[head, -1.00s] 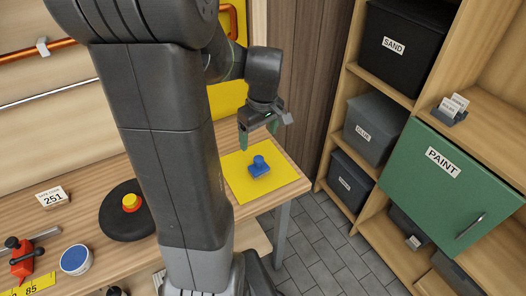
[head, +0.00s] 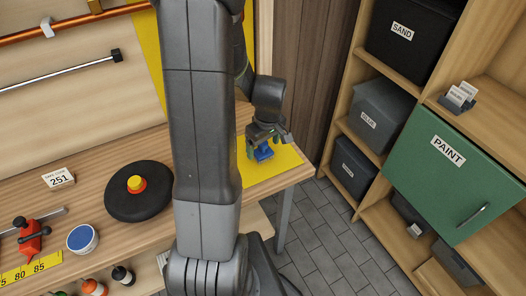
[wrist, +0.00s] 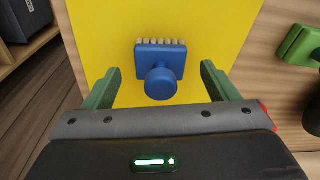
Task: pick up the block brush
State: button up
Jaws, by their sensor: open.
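The block brush (wrist: 160,62) is blue, with a round knob and a row of pale bristles along its far edge in the wrist view. It lies on a yellow mat (wrist: 108,25). In the head view the block brush (head: 263,153) is partly hidden by my gripper (head: 268,142), which is just above it. In the wrist view my gripper (wrist: 158,88) is open, with its green fingers on either side of the knob and apart from it. Nothing is held.
The mat is at the right end of the wooden workbench (head: 190,118). A black disc with a yellow and red knob (head: 136,185) stands to the left. A green object (wrist: 300,45) is at the right in the wrist view. Shelves with a green PAINT door (head: 450,180) stand right of the bench.

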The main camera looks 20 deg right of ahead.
jog(key=shift+w+f, duration=0.15)
jog(key=shift+f, duration=0.85)
jog(key=c, duration=1.1)
jog(key=shift+r, duration=0.15)
notch_tip(320, 180, up, 10)
jog(key=shift+f, duration=0.1)
